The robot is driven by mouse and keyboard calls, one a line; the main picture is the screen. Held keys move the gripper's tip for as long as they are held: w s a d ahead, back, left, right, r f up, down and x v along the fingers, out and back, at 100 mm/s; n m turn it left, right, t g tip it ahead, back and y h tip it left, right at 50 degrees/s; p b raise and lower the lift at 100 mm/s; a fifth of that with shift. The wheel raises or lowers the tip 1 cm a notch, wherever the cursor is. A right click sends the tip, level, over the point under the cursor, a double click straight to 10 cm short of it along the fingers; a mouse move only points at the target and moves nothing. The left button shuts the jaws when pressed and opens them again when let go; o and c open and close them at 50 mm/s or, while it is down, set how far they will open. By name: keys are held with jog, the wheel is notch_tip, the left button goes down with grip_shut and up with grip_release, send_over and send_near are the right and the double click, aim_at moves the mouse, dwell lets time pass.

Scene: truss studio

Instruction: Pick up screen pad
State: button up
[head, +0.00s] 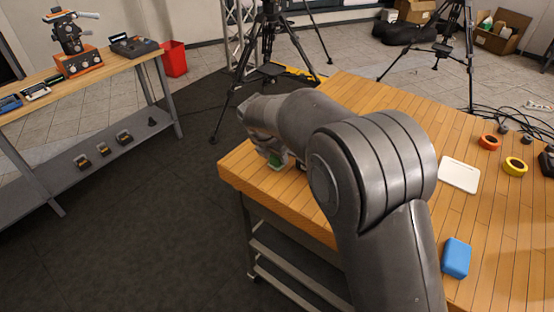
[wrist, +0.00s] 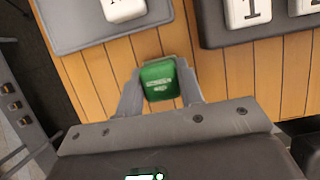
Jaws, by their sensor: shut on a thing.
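The screen pad is a small green block with white lettering (wrist: 158,78), seen in the wrist view between the two fingers of my gripper (wrist: 160,88). My gripper is shut on it, with a finger along each side. In the head view a bit of the green pad (head: 276,161) shows below the end of my arm, at the near left corner of the wooden table (head: 340,98). My arm hides most of the gripper there. I cannot tell whether the pad touches the table.
In the wrist view a grey tray (wrist: 80,36) with a white tile lies at upper left, and a dark tray (wrist: 215,38) with numbered tiles at upper right. A white board (head: 459,175) and blue case (head: 456,258) lie on the table's right. Tripods stand behind.

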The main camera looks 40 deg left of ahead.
jog(key=shift+c, duration=1.1)
